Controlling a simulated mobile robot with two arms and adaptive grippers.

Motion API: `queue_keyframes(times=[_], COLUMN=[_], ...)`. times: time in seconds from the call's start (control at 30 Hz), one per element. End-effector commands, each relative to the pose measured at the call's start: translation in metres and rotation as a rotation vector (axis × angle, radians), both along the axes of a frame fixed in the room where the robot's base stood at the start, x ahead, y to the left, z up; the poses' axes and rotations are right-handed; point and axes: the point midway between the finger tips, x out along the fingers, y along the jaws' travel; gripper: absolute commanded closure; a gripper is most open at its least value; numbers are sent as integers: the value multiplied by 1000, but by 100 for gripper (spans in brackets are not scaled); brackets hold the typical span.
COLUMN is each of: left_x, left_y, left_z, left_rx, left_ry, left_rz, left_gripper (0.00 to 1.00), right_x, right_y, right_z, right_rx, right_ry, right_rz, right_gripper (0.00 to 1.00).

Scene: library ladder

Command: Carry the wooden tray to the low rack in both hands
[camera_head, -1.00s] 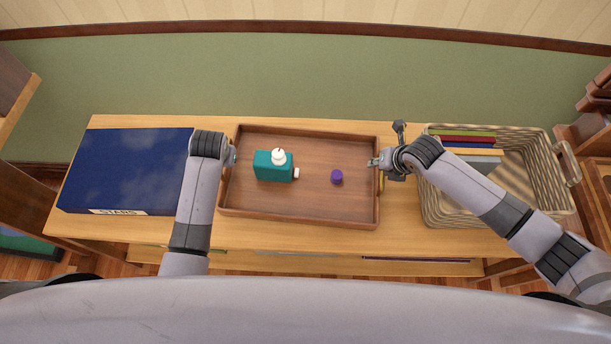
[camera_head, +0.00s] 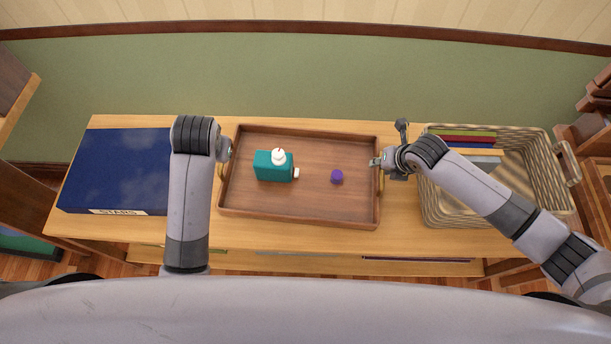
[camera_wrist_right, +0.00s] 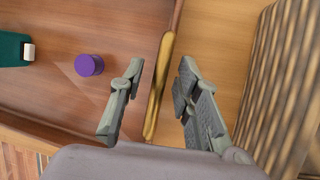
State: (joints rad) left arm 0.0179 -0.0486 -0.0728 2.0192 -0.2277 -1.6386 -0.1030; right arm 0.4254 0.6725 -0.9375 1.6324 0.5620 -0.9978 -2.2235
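The brown wooden tray (camera_head: 300,206) lies flat on a light wooden bench top. It holds a teal bottle-like box (camera_head: 272,166) with a white cream-coloured top and a small purple object (camera_head: 337,177). My right gripper (camera_head: 375,162) is at the tray's right end. In the right wrist view my right gripper (camera_wrist_right: 161,66) is open, its fingers apart on either side of the brass handle (camera_wrist_right: 155,105). My left gripper (camera_head: 226,150) is at the tray's left end, close to the left handle (camera_head: 222,172). Its fingers are mostly hidden by my wrist.
A large blue book (camera_head: 115,170) lies on the bench left of the tray, partly behind my left arm. A woven basket (camera_head: 545,190) with several books stands to the right, close to my right gripper. A green wall (camera_head: 300,80) is behind the bench.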

Motion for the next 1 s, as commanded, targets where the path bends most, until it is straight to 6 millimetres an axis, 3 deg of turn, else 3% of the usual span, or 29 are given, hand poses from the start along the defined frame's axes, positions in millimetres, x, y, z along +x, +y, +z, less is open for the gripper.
queue_keyframes(times=[0.3, 0.5, 1.0], left_x=[0, 0, 0], left_y=[0, 0, 0], left_z=[0, 0, 0], left_rx=[0, 0, 0], left_ry=[0, -1, -1], left_rz=[0, 0, 0], left_gripper=[70, 70, 70], right_x=[-25, -38, -43], right_y=[-11, -15, -17], right_z=[60, 88, 98], right_rx=[-2, 0, 0], right_ry=[-4, -1, 1], right_rz=[3, 1, 1], right_gripper=[70, 70, 70])
